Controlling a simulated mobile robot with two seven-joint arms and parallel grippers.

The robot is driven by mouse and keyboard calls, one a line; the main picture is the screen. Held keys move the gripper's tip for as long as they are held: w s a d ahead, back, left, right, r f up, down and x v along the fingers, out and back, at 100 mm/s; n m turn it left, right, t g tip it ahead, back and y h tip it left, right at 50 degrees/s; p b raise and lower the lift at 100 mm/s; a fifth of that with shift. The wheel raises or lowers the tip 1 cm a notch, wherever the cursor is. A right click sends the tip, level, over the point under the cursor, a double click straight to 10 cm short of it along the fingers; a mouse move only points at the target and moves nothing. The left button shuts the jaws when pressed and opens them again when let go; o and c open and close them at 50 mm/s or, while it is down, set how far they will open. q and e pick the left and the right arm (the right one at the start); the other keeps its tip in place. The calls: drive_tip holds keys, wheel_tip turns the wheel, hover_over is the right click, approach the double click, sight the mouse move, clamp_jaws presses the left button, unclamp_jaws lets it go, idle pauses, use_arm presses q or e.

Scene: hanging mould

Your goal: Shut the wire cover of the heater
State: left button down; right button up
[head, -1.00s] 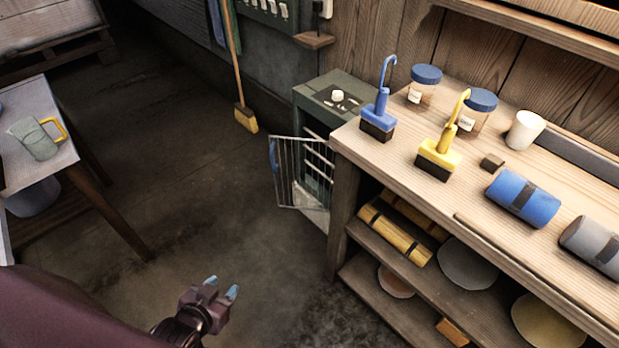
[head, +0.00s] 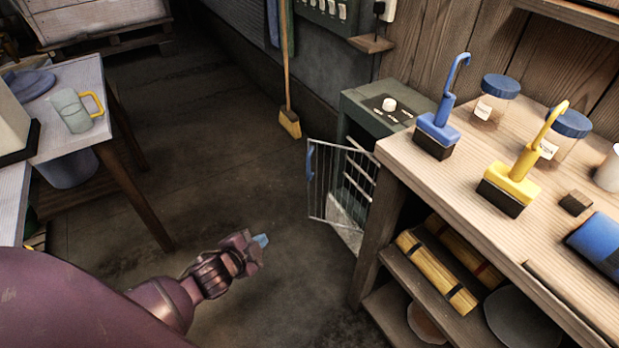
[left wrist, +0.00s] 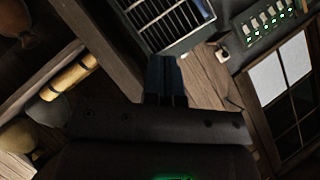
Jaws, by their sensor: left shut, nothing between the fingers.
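The heater (head: 362,112) is a grey-green box with a white knob on top, beside the workbench in the head view. Its wire cover (head: 328,186) stands open, swung out to the left over the floor. A blue handle (head: 309,160) is on the cover's free left edge. My left gripper (head: 262,240) is shut and empty, in front of the cover, lower and to its left, apart from it. In the left wrist view its dark blue fingers (left wrist: 166,76) are together, with a barred grille (left wrist: 165,24) beyond them. My right gripper is not in view.
The workbench (head: 420,168) on the right partly hides the heater; brushes and jars stand on it. A broom (head: 288,122) leans behind the cover. A table (head: 85,140) with a mug (head: 72,110) stands at left. The floor between is clear.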

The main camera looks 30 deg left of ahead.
use_arm(q)
drive_tip(key=w+a+f+m+b, duration=0.1)
drive_tip(key=w+f+m+b, duration=0.1)
drive_tip(key=w, duration=0.8)
drive_tip(key=w+a+f+m+t+b, duration=0.1)
drive_tip(key=w+b, duration=0.4)
drive_tip(key=w, duration=0.5)
drive_tip(key=w+a+f+m+b, duration=0.3)
drive_tip(key=w+f+m+b, duration=0.1)
drive_tip(key=w, duration=0.7)
drive_tip(key=shift+m+t, duration=0.3)
drive_tip(key=shift+m, duration=0.3)
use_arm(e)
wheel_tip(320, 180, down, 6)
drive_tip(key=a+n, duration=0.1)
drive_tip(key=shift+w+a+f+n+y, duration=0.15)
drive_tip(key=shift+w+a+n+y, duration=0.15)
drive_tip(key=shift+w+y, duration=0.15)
use_arm(q)
drive_tip(key=shift+w+a+r+h, duration=0.1)
drive_tip(key=shift+w+h, duration=0.05)
drive_tip(key=shift+h, duration=0.15)
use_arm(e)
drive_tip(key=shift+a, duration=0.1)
